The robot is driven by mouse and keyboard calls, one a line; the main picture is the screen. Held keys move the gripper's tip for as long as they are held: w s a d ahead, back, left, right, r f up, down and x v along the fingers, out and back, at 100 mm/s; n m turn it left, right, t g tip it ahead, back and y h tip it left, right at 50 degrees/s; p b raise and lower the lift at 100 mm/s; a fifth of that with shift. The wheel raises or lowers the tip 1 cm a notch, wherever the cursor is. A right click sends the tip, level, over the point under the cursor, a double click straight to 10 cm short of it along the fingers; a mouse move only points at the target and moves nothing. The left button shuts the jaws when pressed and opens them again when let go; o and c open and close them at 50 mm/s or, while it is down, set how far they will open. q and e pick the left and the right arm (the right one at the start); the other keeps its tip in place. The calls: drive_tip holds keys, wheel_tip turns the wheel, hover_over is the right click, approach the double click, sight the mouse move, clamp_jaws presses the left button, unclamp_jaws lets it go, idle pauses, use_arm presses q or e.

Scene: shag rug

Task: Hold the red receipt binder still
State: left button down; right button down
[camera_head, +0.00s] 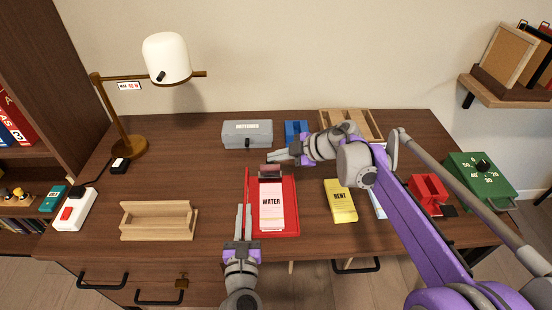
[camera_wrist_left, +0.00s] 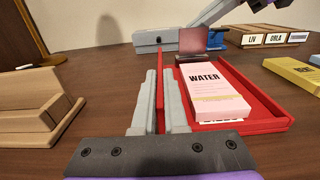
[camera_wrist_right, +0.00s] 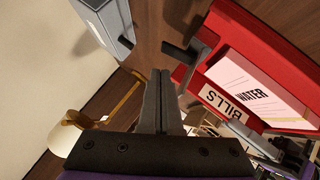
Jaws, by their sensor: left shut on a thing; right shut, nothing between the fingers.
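The red receipt binder (camera_head: 291,228) lies on the desk like a shallow tray, also seen in the left wrist view (camera_wrist_left: 262,108). A pink stack marked WATER (camera_head: 271,208) lies in it, below a dark clip (camera_head: 270,171) at its far end. My left gripper (camera_head: 243,208) is shut on the binder's left wall, with one finger on each side of the red edge (camera_wrist_left: 160,88). My right gripper (camera_head: 272,157) is shut and empty just beyond the clip. In the right wrist view its fingertips (camera_wrist_right: 161,75) are apart from the clip's dark lever (camera_wrist_right: 190,55) and the BILLS label.
A wooden rack (camera_head: 158,222) stands left of the binder, and a yellow RENT pad (camera_head: 341,202) lies right. A grey box (camera_head: 247,134), blue holder (camera_head: 296,131) and wooden tray (camera_head: 365,117) stand behind. A lamp (camera_head: 130,146) stands at left. My right arm crosses the right side.

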sight(278, 174)
drive_tip(key=shift+r, duration=0.25)
drive_tip(key=shift+r, duration=0.25)
drive_tip(key=s+d+r, duration=0.2)
drive_tip(key=d+r, duration=0.5)
drive_tip(key=r, duration=0.3)
drive_tip(key=shift+s+r, duration=0.15)
drive_tip(key=shift+r, duration=0.05)
use_arm(q)
drive_tip(key=c, duration=0.9)
unclamp_jaws()
drive_tip(key=shift+s, duration=0.1)
